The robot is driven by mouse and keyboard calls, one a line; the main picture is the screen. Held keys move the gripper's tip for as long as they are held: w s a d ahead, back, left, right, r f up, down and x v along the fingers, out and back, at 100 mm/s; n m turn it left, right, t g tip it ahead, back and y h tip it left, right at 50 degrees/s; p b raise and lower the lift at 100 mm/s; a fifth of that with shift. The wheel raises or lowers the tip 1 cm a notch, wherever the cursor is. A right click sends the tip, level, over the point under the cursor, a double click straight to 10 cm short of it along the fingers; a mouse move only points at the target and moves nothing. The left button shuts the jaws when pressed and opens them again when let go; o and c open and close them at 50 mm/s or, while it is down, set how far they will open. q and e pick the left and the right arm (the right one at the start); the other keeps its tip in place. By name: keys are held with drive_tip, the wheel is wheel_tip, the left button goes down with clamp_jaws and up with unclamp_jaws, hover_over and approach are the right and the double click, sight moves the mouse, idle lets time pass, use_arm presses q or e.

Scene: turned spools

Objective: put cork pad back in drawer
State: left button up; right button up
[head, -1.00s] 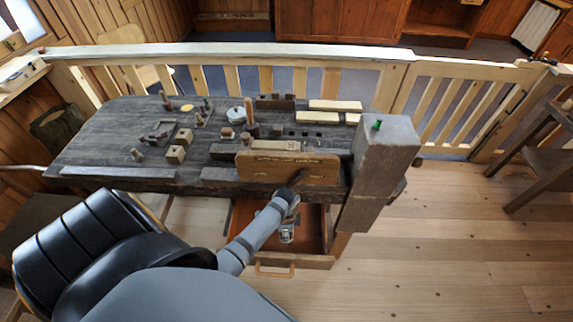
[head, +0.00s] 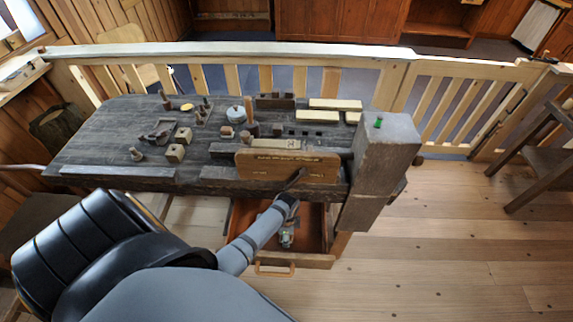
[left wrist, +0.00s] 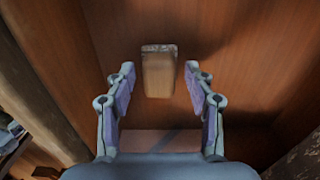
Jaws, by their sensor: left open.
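The drawer (head: 318,262) stands pulled out under the front of the bench. My left gripper (head: 286,240) reaches down into it, mostly hidden by my own forearm. In the left wrist view the left gripper (left wrist: 160,105) is open, its two fingers apart with nothing between the pads. A small tan block (left wrist: 158,76), which looks like the cork pad, lies on the drawer's reddish wooden floor just beyond the fingertips, apart from both. I cannot tell its thickness. My right gripper is in neither view.
The dark bench (head: 105,135) carries small blocks, tools and a yellow disc (head: 187,107). An upright wooden board (head: 288,166) stands at its front edge above the drawer. A thick post (head: 388,145) rises right of the drawer. The plank floor (head: 440,240) at the right is clear.

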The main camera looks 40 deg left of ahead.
use_arm(q)
wheel_tip(320, 180, up, 12)
drive_tip(key=p, duration=0.1)
drive_tip(key=shift+r, duration=0.15)
idle(0.6)
